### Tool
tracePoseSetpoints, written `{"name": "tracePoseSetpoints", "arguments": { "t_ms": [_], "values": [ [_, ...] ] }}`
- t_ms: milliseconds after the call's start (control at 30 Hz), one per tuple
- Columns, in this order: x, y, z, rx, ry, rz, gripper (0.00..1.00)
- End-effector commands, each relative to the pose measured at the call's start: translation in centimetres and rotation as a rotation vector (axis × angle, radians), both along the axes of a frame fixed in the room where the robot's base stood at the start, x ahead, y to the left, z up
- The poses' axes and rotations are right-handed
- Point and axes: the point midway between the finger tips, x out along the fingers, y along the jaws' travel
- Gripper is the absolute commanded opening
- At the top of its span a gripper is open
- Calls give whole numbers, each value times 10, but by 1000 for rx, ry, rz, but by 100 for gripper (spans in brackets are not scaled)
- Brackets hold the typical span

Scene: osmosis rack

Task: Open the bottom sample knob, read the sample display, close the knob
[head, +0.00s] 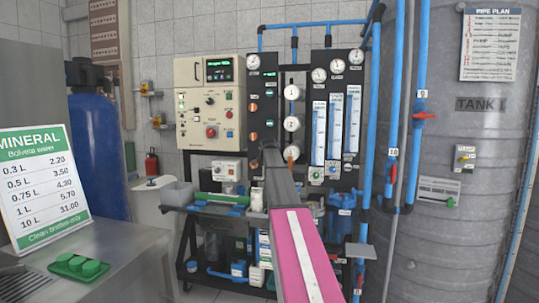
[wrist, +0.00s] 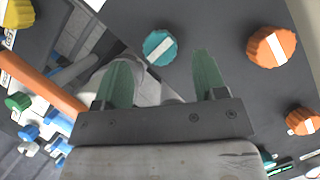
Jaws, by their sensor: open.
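My gripper (wrist: 162,62) is open, its two green fingers apart with nothing between them. In the wrist view a teal knob (wrist: 160,46) with a white stripe sits on the dark panel just beyond the fingertips, between their lines. Orange knobs (wrist: 271,47) lie to the right, and a yellow knob (wrist: 17,14) is at the upper left corner. No label is readable, so I cannot tell which is the bottom sample knob. In the head view my arm reaches the black knob panel (head: 262,84) and hides its lower part. A lit green display (head: 219,70) is on the cream control box; its text is too small to read.
Gauges and flow meters (head: 319,132) fill the panel's right side. Blue pipes (head: 397,100) and a grey tank (head: 465,240) stand at the right. A price sign (head: 40,185) and steel counter are at the left. An orange pipe (wrist: 50,85) runs left of the fingers.

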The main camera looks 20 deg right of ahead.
Motion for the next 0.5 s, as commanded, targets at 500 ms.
{"name": "tracePoseSetpoints", "arguments": {
  "t_ms": [500],
  "values": [
    [-56, 21, 19, 1, 1, -1, 65]
  ]
}}
